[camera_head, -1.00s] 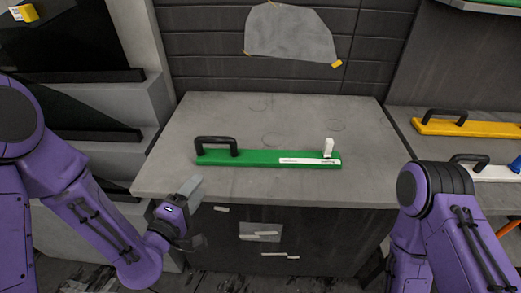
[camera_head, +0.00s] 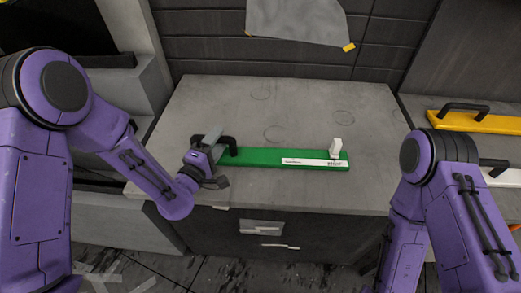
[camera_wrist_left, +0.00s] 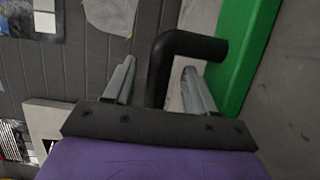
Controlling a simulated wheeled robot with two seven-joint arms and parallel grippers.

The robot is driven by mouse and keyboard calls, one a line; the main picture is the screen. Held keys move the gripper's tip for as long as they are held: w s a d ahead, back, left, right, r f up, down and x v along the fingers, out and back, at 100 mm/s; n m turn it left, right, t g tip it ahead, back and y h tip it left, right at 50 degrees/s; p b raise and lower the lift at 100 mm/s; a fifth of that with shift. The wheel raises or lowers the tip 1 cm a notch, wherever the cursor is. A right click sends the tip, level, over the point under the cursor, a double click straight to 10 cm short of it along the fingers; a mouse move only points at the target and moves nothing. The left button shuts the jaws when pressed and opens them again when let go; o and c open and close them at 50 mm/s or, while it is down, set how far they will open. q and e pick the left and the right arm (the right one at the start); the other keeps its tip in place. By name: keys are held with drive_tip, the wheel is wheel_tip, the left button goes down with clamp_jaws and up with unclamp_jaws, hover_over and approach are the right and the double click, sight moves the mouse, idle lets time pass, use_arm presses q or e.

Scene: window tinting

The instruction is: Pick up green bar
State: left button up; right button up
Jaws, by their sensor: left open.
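The green bar (camera_head: 265,156) lies flat on the grey counter in the head view, with a white label and a white upright piece at its right end. Its black handle (camera_head: 226,146) stands at the left end, partly hidden by my left gripper. My left gripper (camera_head: 212,153) is at that handle. In the left wrist view, the black handle (camera_wrist_left: 190,44) passes between the two open fingers (camera_wrist_left: 155,85), and the green bar (camera_wrist_left: 243,50) runs beyond the right finger. My right arm shows at the right of the head view, but its gripper is hidden or out of frame.
The grey counter (camera_head: 300,105) is clear behind the bar. A yellow bar (camera_head: 475,122) with a black handle and a white bar (camera_head: 503,177) lie on a surface at the right. A dark tiled wall (camera_head: 210,40) with a grey sheet (camera_head: 297,22) stands behind.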

use_arm(q)
drive_tip(key=x, duration=0.2)
drive_tip(key=shift+w+d, duration=0.1)
drive_tip(key=shift+w, duration=0.2)
clamp_jaws()
drive_tip(key=shift+r, duration=0.1)
idle(1.0)
